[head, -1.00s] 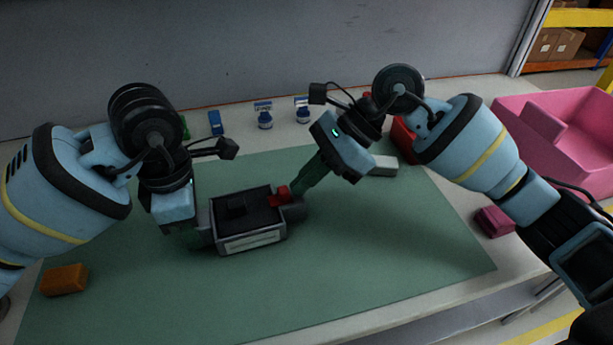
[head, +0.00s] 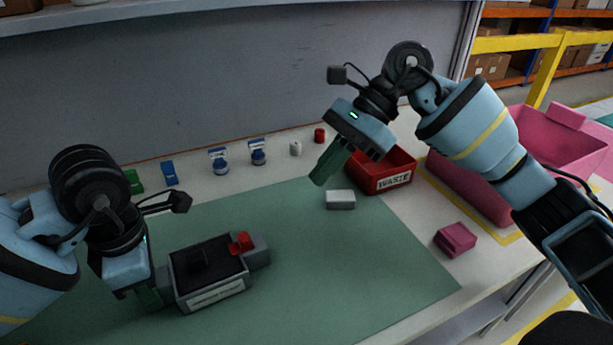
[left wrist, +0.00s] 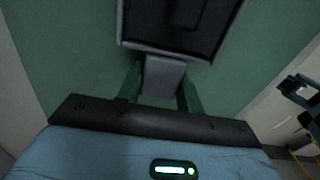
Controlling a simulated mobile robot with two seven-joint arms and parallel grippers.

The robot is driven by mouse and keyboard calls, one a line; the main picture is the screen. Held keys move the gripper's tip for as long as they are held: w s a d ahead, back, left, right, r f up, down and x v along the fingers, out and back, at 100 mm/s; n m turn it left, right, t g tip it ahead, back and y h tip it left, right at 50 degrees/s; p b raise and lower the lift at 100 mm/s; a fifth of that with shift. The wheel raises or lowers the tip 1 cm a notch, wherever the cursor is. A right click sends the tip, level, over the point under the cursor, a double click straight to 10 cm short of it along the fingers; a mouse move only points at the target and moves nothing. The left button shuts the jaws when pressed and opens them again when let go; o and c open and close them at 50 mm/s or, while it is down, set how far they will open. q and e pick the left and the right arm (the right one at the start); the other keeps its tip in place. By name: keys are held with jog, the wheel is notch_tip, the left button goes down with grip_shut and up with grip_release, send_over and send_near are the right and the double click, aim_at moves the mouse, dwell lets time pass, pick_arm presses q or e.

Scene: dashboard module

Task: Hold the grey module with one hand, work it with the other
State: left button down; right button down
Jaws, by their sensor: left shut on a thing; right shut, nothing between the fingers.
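The grey module (head: 212,292) lies on the green mat, a black panel on top and a light label on its front side. A black raised part (head: 199,259) sits on the panel, and a red part (head: 240,243) is at its right end. My left gripper (head: 154,297) is shut on the module's left end. In the left wrist view, its fingers (left wrist: 160,88) clasp a grey tab of the module (left wrist: 181,46). My right gripper (head: 324,178) is shut and empty, raised well away from the module, up and to the right.
A white block (head: 340,200) lies below my right gripper. Behind it is a red bin marked WASTE (head: 393,183). A pink block (head: 455,239) and a large pink bin (head: 560,150) are at right. Small blue-and-white containers (head: 219,162) stand along the back. The mat's middle is clear.

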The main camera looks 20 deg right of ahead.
pick_arm(q)
jog(key=c, duration=0.8)
grip_release()
jog(key=shift+c, duration=0.2)
jog(key=shift+r, duration=0.1)
notch_tip(320, 180, up, 12)
jog(key=shift+s+f, duration=0.1)
jog(key=shift+f, duration=0.1)
